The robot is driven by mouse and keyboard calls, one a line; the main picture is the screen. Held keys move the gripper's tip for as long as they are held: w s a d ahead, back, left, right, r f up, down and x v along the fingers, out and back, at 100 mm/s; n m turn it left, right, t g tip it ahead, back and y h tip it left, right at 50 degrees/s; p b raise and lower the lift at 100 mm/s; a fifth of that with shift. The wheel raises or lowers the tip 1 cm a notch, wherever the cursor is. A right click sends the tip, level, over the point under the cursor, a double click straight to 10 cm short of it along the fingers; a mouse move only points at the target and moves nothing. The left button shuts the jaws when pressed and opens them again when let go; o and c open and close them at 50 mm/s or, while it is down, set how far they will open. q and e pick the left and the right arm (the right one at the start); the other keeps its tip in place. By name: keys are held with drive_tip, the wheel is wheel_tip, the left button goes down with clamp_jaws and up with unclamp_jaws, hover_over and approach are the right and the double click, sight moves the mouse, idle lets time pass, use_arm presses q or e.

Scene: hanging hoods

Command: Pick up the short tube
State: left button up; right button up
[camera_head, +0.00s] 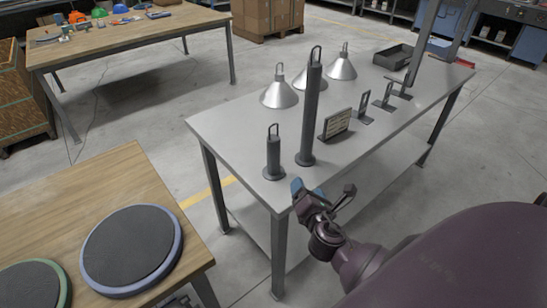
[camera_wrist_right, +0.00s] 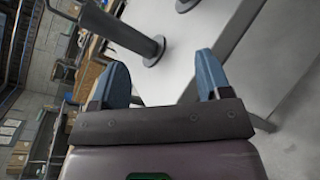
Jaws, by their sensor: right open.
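The short tube (camera_head: 273,157) is a dark grey cylinder with a round base and a wire loop on top. It stands upright at the near left corner of the grey table. In the right wrist view a dark tube with a loop and round base, which looks like the short tube (camera_wrist_right: 125,34), lies beyond the fingers. My right gripper (camera_head: 322,189) is open and empty by the table's near edge, to the right of and nearer than the short tube, apart from it. Its two blue fingers (camera_wrist_right: 161,72) show in the wrist view. My left gripper is not in view.
A tall dark tube (camera_head: 311,117) stands just right of the short tube. Several silver hoods (camera_head: 279,95), a small sign (camera_head: 336,124) and dark brackets (camera_head: 363,112) stand farther along the grey table (camera_head: 232,126). A wooden table (camera_head: 122,180) with round pads is at lower left.

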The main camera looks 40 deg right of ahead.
sight(276, 161)
drive_tip(key=w+n+t+y, duration=0.1)
drive_tip(key=n, duration=0.2)
drive_tip(key=w+n+t+y, duration=0.1)
drive_tip(key=w+n, duration=0.1)
drive_tip(key=n, duration=0.1)
drive_tip(key=w+a+n+y, duration=0.1)
drive_tip(key=n, duration=0.2)
drive_tip(key=shift+w+a+n+t, duration=0.1)
drive_tip(key=shift+w+n+t, duration=0.2)
drive_tip(key=shift+w+t, duration=0.1)
drive_tip(key=shift+w+a+f+n+y, duration=0.1)
drive_tip(key=shift+w+n+y, duration=0.1)
drive_tip(key=shift+n+y, duration=0.25)
drive_tip(key=shift+w+n, duration=0.35)
drive_tip(key=w, duration=0.2)
drive_tip(key=w+d, duration=0.1)
drive_tip(key=w, duration=0.1)
drive_tip(key=shift+w, duration=0.35)
drive_tip(key=shift+w+r, duration=0.2)
drive_tip(key=shift+w, duration=0.35)
drive_tip(key=shift+w+d+r, duration=0.1)
drive_tip(key=shift+w, duration=1)
drive_tip(key=shift+w+d, duration=0.1)
drive_tip(key=shift+w, duration=0.95)
drive_tip(key=c, duration=1)
drive_tip(key=shift+c, duration=0.9)
drive_tip(key=shift+r, duration=0.15)
